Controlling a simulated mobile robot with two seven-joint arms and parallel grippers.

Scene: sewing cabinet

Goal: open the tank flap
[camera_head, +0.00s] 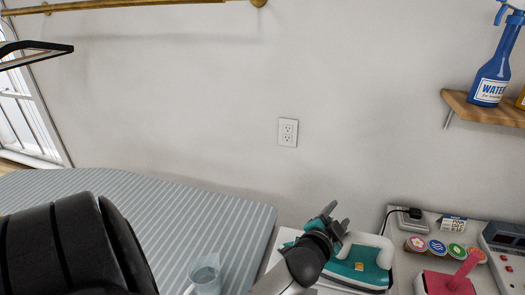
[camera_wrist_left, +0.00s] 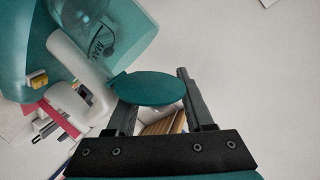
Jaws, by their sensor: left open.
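The teal and white iron (camera_head: 358,265) rests on the right of the work surface, partly behind my left gripper. In the wrist view its teal body (camera_wrist_left: 22,45) and a see-through tank marked MAX (camera_wrist_left: 88,28) fill the upper left. The tank flap (camera_wrist_left: 150,88) is a teal oval disc, swung out away from the tank opening. My left gripper (camera_head: 338,214) is open above the iron, its fingers on either side of the flap. I cannot tell whether a finger touches it. My right gripper is not in view.
Right of the iron are a pink object (camera_head: 452,282), several coloured round labels, and a grey device (camera_head: 505,250). A shelf (camera_head: 480,107) holds a blue water bottle (camera_head: 495,75).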

